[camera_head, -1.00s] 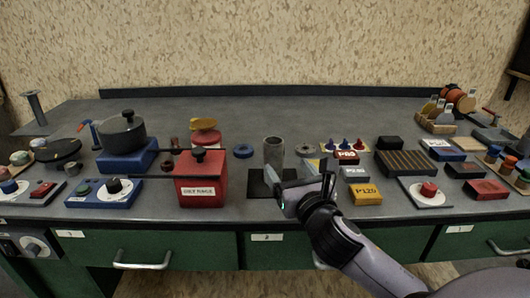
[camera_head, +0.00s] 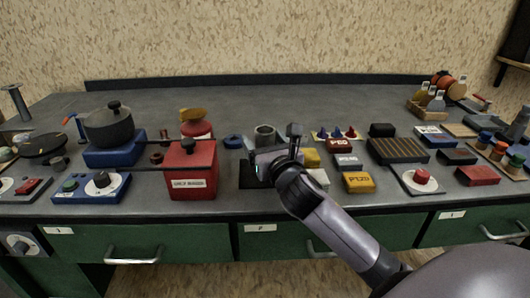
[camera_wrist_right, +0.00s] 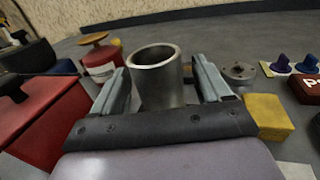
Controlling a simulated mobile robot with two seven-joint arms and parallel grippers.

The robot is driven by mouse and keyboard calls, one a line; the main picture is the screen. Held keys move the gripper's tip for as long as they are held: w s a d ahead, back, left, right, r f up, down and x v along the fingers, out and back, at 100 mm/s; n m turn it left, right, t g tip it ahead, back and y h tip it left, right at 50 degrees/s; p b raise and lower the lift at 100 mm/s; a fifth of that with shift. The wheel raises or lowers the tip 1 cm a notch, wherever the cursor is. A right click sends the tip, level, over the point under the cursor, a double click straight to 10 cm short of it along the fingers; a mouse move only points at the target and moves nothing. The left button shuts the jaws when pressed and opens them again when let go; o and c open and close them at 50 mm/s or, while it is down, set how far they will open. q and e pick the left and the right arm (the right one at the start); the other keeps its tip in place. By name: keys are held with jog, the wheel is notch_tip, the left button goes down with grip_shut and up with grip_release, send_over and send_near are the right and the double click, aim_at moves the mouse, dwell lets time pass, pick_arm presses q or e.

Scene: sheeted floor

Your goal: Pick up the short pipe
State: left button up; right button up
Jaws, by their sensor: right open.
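The short pipe (camera_wrist_right: 156,78) is a grey metal tube standing upright on the bench. In the head view only its upper part (camera_head: 264,134) shows above my right gripper. My right gripper (camera_head: 271,143) is open and low over the bench. In the right wrist view its two fingers (camera_wrist_right: 163,84) stand on either side of the pipe, with a visible gap at the right finger. The pipe's lower part is hidden behind the gripper's body. My left gripper is not in view.
A red box (camera_head: 190,168) stands close to the left of my right gripper. A yellow block (camera_wrist_right: 268,116) and a grey flanged ring (camera_wrist_right: 239,72) lie close on its right. A blue ring (camera_head: 233,142) lies behind. The back of the bench (camera_head: 270,98) is clear.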

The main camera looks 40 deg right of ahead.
jog(key=shift+c, duration=0.2)
jog(key=c, duration=1.1)
jog(key=shift+r, duration=0.1)
jog(key=shift+c, duration=0.7)
jog(key=shift+r, duration=0.1)
